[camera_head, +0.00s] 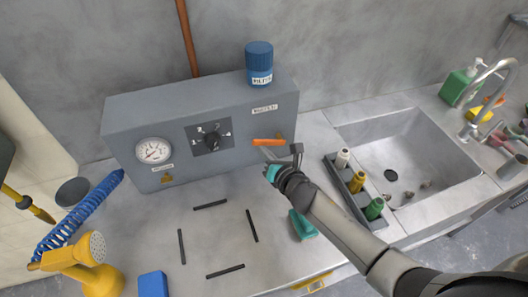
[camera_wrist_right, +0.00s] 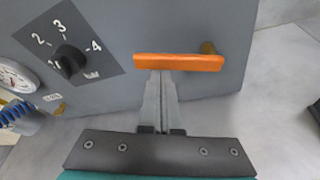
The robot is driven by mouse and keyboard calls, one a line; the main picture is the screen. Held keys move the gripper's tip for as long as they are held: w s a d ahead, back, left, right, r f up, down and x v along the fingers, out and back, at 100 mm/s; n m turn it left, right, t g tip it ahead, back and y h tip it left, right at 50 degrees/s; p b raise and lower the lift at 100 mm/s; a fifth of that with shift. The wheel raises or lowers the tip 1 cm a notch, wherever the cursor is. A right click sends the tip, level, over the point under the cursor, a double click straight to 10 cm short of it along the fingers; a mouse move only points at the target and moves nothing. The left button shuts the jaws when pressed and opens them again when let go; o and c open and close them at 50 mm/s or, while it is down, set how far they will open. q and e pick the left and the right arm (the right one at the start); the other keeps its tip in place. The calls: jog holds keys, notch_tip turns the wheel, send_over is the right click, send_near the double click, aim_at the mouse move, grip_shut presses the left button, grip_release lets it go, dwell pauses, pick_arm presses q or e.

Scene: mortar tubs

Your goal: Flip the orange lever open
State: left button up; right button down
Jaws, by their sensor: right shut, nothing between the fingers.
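The orange lever (camera_head: 267,142) sits on the front face of a grey box (camera_head: 225,165), near its right end. In the right wrist view the lever (camera_wrist_right: 178,62) lies level, with a brass pivot (camera_wrist_right: 208,47) at its right end. My right gripper (camera_head: 266,151) is shut with nothing between its fingers. Its fingertips (camera_wrist_right: 160,73) are just under the lever's left half; I cannot tell if they touch it. My left gripper is not in view.
The box also carries a round gauge (camera_head: 153,151) and a black dial (camera_head: 211,138). A blue jar (camera_head: 259,64) stands on top. A bottle rack (camera_head: 347,179) and a sink (camera_head: 398,150) are on the right.

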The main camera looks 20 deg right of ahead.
aim_at(270, 143)
jog(key=shift+w+d+r+m+y, duration=0.15)
jog(key=shift+r+m+y, duration=0.1)
jog(key=shift+r+m, duration=0.25)
jog(key=shift+s+d+r+m+y, duration=0.15)
jog(key=shift+r+m+y, duration=0.15)
jog(key=shift+m, duration=0.3)
jog(key=m, duration=0.1)
jog(key=d+r+m+t+y, duration=0.1)
jog(key=shift+w+r+m, duration=0.1)
jog(key=shift+r+m, duration=0.2)
jog(key=shift+d+r+m+t+y+b, duration=0.3)
jog(key=shift+d+m+b, duration=0.25)
jog(key=shift+m, duration=0.5)
jog(key=shift+d+r+m+t+y+b, duration=0.35)
jog(key=shift+d+m+b, duration=0.15)
jog(key=shift+m, duration=0.5)
jog(key=shift+d+r+m+t+y+b, duration=0.3)
jog(key=shift+d+m+b, duration=0.25)
jog(key=shift+m, duration=0.5)
